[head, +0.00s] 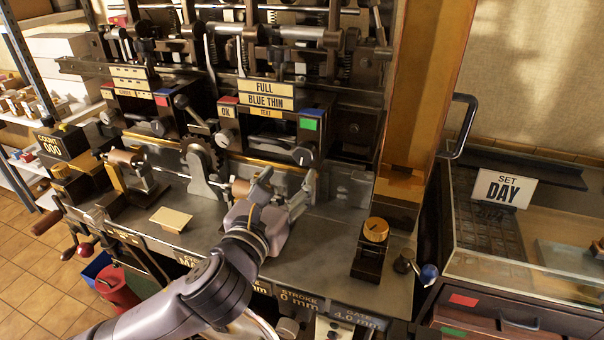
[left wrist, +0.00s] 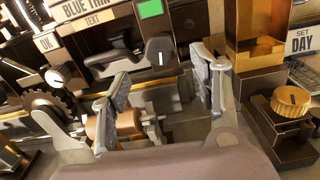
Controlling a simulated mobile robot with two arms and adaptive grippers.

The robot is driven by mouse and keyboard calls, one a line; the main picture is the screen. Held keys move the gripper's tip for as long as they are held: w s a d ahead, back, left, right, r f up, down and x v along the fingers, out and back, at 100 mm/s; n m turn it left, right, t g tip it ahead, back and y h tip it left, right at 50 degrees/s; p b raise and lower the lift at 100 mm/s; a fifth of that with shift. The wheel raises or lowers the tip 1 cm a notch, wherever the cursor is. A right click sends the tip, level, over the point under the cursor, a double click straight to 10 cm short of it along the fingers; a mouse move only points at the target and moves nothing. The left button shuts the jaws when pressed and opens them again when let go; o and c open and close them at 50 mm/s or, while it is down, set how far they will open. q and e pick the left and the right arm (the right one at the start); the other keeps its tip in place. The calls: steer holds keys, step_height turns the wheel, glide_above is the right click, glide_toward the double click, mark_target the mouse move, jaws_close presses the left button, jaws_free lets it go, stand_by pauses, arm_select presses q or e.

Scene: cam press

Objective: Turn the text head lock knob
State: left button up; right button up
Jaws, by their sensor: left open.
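The text head (head: 268,130) carries the signs "FULL", "BLUE THIN" and "TEXT" on the press. A dark knob with a white mark (head: 304,155) sits at its lower right, below a green patch. The same knob shows in the left wrist view (left wrist: 160,50), beyond the fingertips and roughly between them. I cannot tell for sure that it is the lock knob. My left gripper (head: 284,180) is open and empty, in front of and below the knob, apart from it. Its fingers also show in the left wrist view (left wrist: 160,78). My right gripper is not in view.
A copper-coloured roller (left wrist: 112,124) lies close to the left finger. A toothed wheel (head: 200,154) stands left of the gripper. A brass-topped knob (head: 375,230) and an upright brass column (head: 405,150) stand to the right. A glass-sided case with a "DAY" sign (head: 503,190) is farther right.

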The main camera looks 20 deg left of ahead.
mark_target(302, 157)
arm_select(q)
steer(key=w+b, duration=0.1)
steer(key=w, duration=0.6)
steer(key=shift+w+d, duration=0.1)
steer(key=shift+w, duration=0.65)
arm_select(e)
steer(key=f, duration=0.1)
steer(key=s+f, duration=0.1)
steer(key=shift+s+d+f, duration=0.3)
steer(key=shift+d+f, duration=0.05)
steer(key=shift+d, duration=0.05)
arm_select(q)
steer(key=shift+c, duration=0.6)
steer(key=c, duration=1)
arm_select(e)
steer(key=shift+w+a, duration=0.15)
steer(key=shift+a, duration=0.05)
